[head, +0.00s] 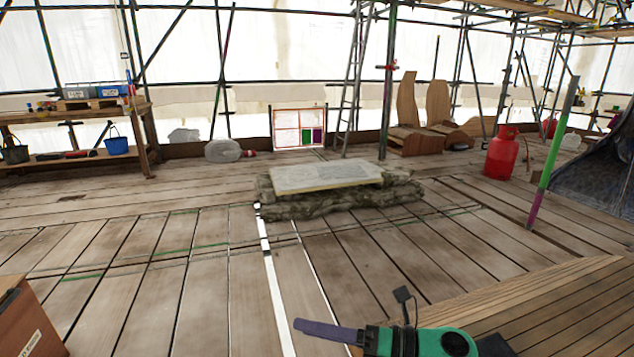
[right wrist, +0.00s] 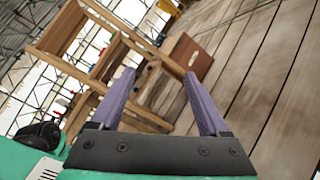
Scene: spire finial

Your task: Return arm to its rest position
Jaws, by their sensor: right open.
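My right gripper (head: 304,326) comes in low at the bottom of the head view, its green wrist at the lower right and its purple fingers pointing left over the plank floor. In the right wrist view its two purple fingers (right wrist: 160,75) stand wide apart with nothing between them. Beyond them, that view shows a wooden bench, tilted in the picture, and plank floor. The right gripper touches nothing that I can see. My left arm and gripper are not in view.
A pale stone slab (head: 325,177) lies on a low, rough bed mid-floor. A brown box (head: 32,325) is at lower left, a wooden deck (head: 540,310) at lower right. A workbench (head: 140,118) stands left, a red gas cylinder (head: 502,153) right. Open floor lies between.

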